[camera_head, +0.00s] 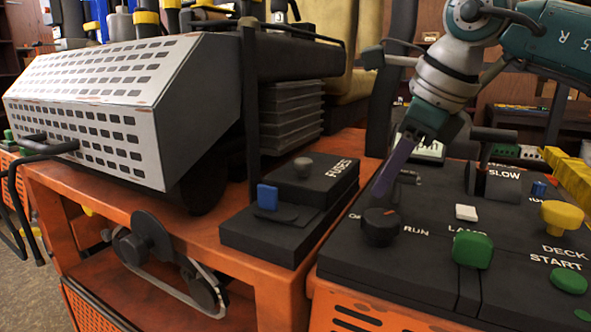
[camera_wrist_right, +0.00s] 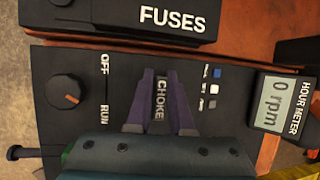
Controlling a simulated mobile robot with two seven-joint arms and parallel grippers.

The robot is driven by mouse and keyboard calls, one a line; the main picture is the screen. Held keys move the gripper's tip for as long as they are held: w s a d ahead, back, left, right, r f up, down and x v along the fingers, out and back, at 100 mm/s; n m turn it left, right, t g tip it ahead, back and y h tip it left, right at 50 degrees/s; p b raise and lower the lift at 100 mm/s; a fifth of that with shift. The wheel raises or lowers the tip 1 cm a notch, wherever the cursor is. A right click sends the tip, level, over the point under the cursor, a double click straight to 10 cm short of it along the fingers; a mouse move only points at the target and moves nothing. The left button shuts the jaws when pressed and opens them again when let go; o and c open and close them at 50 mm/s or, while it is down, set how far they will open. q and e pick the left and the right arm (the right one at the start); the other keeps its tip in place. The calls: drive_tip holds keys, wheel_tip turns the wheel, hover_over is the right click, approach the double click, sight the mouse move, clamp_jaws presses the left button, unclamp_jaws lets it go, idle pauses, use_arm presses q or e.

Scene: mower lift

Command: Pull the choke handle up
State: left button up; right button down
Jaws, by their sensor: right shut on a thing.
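The black choke handle (camera_wrist_right: 160,100) bears the white word CHOKE and shows in the right wrist view between my purple fingers. My right gripper (camera_wrist_right: 161,78) is shut on it, with one finger along each side. In the head view my right gripper (camera_head: 382,187) comes down from the upper right onto the black control panel (camera_head: 380,273), behind the ignition knob. The fingers hide most of the handle there. My left gripper is not in view.
The black ignition knob (camera_head: 380,226) stands close in front of the fingers. A white button (camera_head: 466,212), a green knob (camera_head: 473,250) and a yellow knob (camera_head: 562,218) stand to the right. The fuse box (camera_head: 310,180) is to the left, and the hour meter (camera_wrist_right: 285,104) is beside the panel.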

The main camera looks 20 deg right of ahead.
wheel_tip(320, 180, up, 3)
drive_tip(key=shift+f+p, duration=0.1)
drive_tip(key=shift+p, duration=0.55)
drive_tip(key=shift+a, duration=0.1)
drive_tip(key=c, duration=1.1)
unclamp_jaws()
drive_tip(key=shift+f, duration=0.1)
drive_tip(key=shift+s+r, duration=0.1)
drive_tip(key=shift+r, duration=0.2)
drive_tip(key=b+v, duration=0.1)
drive_tip(key=v, duration=0.8)
drive_tip(key=shift+s+r, duration=0.1)
drive_tip(key=shift+r, duration=0.05)
